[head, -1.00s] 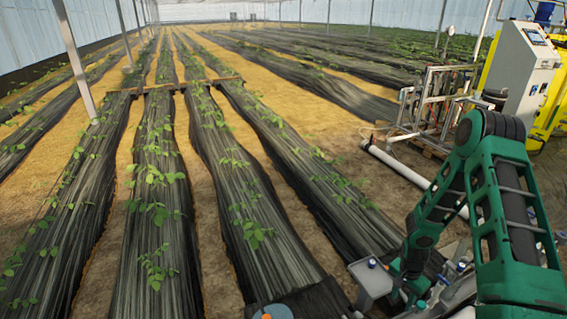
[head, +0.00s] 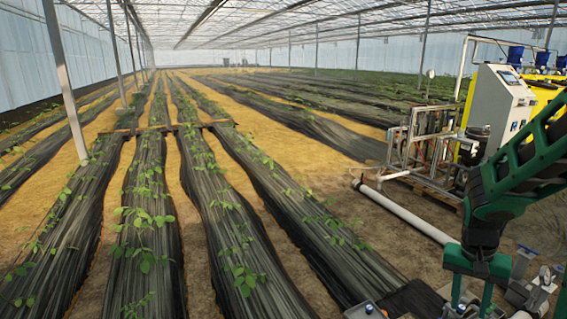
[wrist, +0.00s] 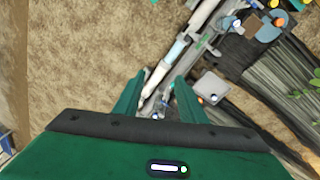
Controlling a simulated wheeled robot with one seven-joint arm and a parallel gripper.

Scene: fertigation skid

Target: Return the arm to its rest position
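My green arm (head: 520,175) comes in from the right edge of the head view, bent, with its end hanging down. My gripper (head: 472,292) points down at the lower right, above grey and metal pipe fittings (head: 540,290). Its two green fingers stand apart. In the wrist view the gripper (wrist: 158,95) also shows its fingers spread, with nothing seen held between them. A pale pipe assembly (wrist: 175,55) lies below and beyond the fingertips. How far the fingertips are above the fittings is hard to tell.
A grey control cabinet (head: 498,105) and a metal pipe frame (head: 425,140) stand at the right. A white pipe (head: 405,213) runs along the ground. Black-covered plant rows (head: 235,230) fill the left and middle. A post (head: 66,85) stands at the left.

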